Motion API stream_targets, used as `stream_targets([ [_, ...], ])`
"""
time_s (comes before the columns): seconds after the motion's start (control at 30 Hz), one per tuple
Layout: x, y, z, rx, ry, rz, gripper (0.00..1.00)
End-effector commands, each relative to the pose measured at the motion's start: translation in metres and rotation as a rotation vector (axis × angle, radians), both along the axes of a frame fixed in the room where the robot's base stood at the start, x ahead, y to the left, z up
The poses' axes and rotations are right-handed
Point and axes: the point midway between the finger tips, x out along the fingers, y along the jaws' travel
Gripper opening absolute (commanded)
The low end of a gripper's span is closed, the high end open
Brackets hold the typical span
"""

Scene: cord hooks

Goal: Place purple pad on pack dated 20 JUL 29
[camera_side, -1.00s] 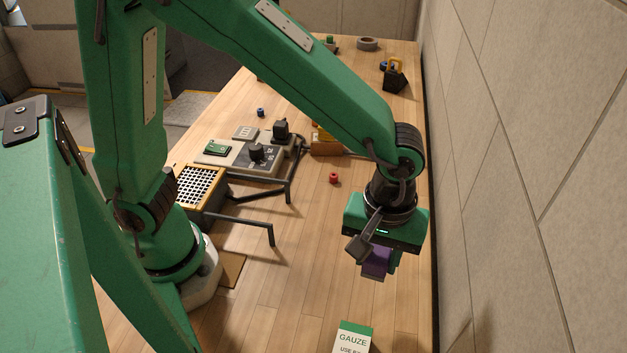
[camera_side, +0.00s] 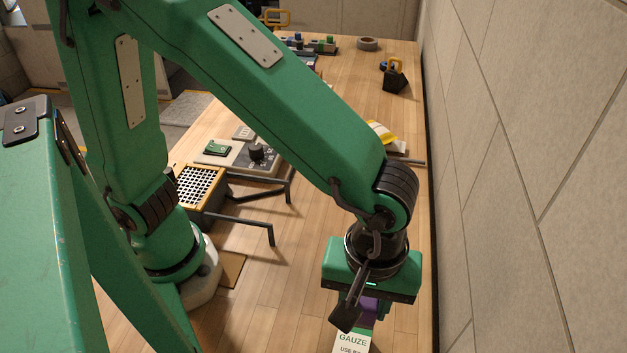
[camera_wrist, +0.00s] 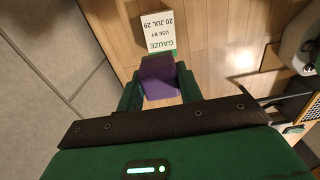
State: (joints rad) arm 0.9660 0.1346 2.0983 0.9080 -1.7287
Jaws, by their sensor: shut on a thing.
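A purple pad (camera_wrist: 158,78) is held between the jaws of my gripper (camera_wrist: 160,88) in the wrist view. In the side view the pad (camera_side: 370,306) shows only partly below my gripper (camera_side: 362,312). The gauze pack (camera_wrist: 158,31) is white with a green end and reads "GAUZE USE BY 20 JUL 29" in the wrist view. In the side view the pack (camera_side: 352,341) is cut off by the bottom edge, just below the gripper. The pad appears close to the green end of the pack; I cannot tell whether they touch.
A device with a knob (camera_side: 256,152) and a metal grid box (camera_side: 200,187) with dark bracket legs stand left of my arm. A black block with a yellow handle (camera_side: 395,78) and a grey ring (camera_side: 367,43) sit farther back. A wall (camera_side: 520,180) runs along the right.

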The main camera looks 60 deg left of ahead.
Motion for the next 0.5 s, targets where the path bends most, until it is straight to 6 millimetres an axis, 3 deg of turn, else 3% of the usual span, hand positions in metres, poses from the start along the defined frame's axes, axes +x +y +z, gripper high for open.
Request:
stream_targets([
  [0.2,-0.014,-0.007,0.002,0.001,0.001,0.02,0.14],
  [0.5,-0.015,-0.007,-0.009,0.003,0.001,0.023,0.14],
])
